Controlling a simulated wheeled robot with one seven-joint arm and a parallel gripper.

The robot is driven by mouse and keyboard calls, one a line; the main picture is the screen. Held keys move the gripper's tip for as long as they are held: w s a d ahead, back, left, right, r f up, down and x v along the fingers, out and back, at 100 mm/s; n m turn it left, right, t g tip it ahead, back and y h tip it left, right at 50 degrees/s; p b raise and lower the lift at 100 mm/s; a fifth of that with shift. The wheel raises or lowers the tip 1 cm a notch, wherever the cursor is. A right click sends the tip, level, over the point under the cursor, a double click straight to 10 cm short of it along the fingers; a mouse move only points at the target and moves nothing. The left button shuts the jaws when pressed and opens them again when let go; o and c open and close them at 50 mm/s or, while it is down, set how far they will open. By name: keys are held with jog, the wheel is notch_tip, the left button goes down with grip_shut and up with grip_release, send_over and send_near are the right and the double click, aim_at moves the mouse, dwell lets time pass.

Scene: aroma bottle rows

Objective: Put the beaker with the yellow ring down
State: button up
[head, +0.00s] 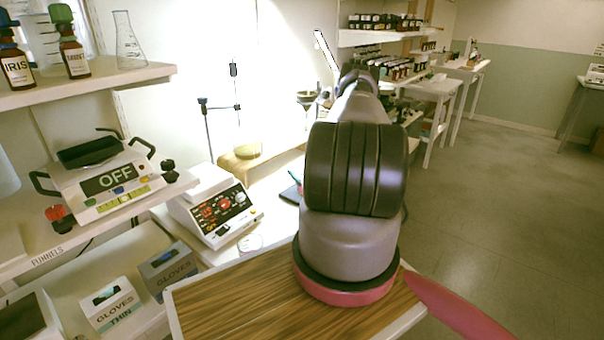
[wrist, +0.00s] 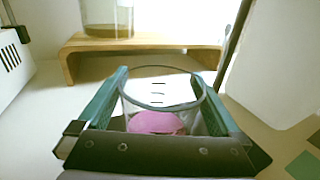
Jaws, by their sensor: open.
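My gripper (wrist: 165,85) is open in the wrist view, its teal fingers on either side of a clear glass beaker (wrist: 162,100). Pink shows low in this beaker, and I see no yellow ring on it. It appears to stand upright on the pale worktop. A beaker with a yellowish lower part (head: 247,150) stands on a low wooden stand (head: 232,168). In the wrist view this beaker (wrist: 107,18) is cut by the top edge, beyond my gripper. In the head view my arm hides most of my gripper.
A white scale-like device (head: 212,205) stands left of my arm. A thin metal stand (head: 209,130) rises behind. Glove boxes (head: 110,303) and a hot plate (head: 100,178) are on the left shelves.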

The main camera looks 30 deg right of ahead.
jog(key=s, duration=1.1)
jog(key=shift+s+a, duration=0.35)
jog(key=w+a+r+n+g+y, duration=0.1)
jog(key=w+a+r+n+y, duration=0.3)
jog(key=r, duration=0.5)
jog(key=w+a+r+n+g+y, duration=0.1)
jog(key=w+a+r+n+y, duration=0.2)
jog(key=a+r+n+y, duration=0.35)
jog(key=s+a+r+n+g+y, duration=0.2)
jog(key=a+r+n+g, duration=0.25)
jog(key=a+r, duration=0.3)
jog(key=s+a+r+n+g+y, duration=0.2)
jog(key=a+r+n+g+y, duration=0.15)
jog(key=a+r+g, duration=0.35)
jog(key=s+a+r+n+g+h, duration=0.3)
jog(key=s+a+r+n+h, duration=0.4)
jog(key=s+r, duration=0.4)
jog(key=s+d+r+n+t+h, duration=0.2)
jog(key=s+r+n+t+h, duration=0.3)
jog(key=s+r, duration=0.4)
jog(key=s+n+h, duration=0.1)
jog(key=s+n, duration=0.1)
jog(key=s, duration=0.1)
jog(key=shift+r+t, duration=0.25)
jog(key=shift+t, duration=0.1)
